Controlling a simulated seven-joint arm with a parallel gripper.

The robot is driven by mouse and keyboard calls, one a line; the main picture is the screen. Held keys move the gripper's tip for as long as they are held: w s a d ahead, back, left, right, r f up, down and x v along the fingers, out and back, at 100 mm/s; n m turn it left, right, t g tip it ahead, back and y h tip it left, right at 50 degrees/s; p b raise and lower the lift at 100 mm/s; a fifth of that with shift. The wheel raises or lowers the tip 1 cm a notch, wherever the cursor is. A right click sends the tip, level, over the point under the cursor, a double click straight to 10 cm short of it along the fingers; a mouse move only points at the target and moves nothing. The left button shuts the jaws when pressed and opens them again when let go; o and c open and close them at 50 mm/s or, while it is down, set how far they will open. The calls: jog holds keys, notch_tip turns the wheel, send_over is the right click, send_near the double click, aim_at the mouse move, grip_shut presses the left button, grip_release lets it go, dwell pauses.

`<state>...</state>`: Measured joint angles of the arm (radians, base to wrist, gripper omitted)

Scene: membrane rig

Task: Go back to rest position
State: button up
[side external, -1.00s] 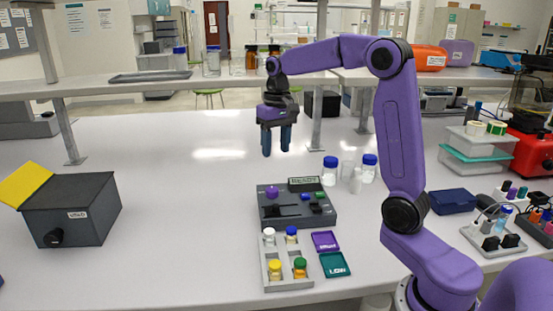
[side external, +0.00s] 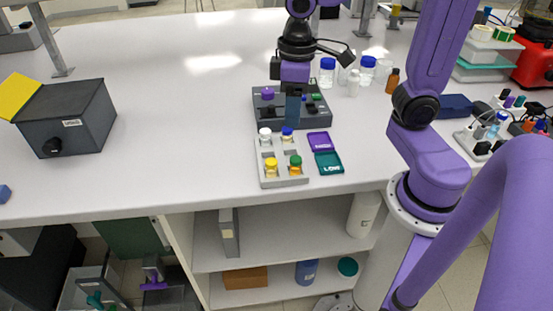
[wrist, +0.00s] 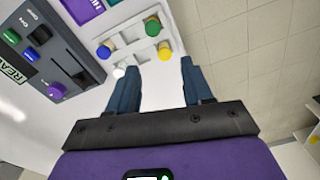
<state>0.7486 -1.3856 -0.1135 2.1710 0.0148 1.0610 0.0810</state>
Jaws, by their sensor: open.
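My gripper (side external: 292,108) hangs pointing down in front of the grey device, above the back of the vial tray. Its two dark blue fingers stand apart with nothing between them in the wrist view (wrist: 160,78). The grey vial tray (side external: 285,182) holds vials with a white cap (side external: 265,134), a blue cap (side external: 287,134), a yellow cap (side external: 271,165) and a green cap (side external: 295,162). The same vials show beyond the fingertips in the wrist view, in the tray (wrist: 136,47). My gripper hides part of the device (side external: 322,112).
A purple pad (side external: 320,141) and a teal pad (side external: 328,163) lie right of the tray. Blue-capped bottles (side external: 327,72) and a small brown bottle (side external: 392,81) stand behind the device. A dark box with a yellow flap (side external: 75,118) stands at left. The table between is clear.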

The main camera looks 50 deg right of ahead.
jog(key=s+f+n, duration=0.4)
jog(key=s+n, duration=0.2)
jog(key=s, duration=0.7)
jog(key=shift+s+d, duration=0.15)
jog(key=shift+d, duration=0.1)
dwell(1.2)
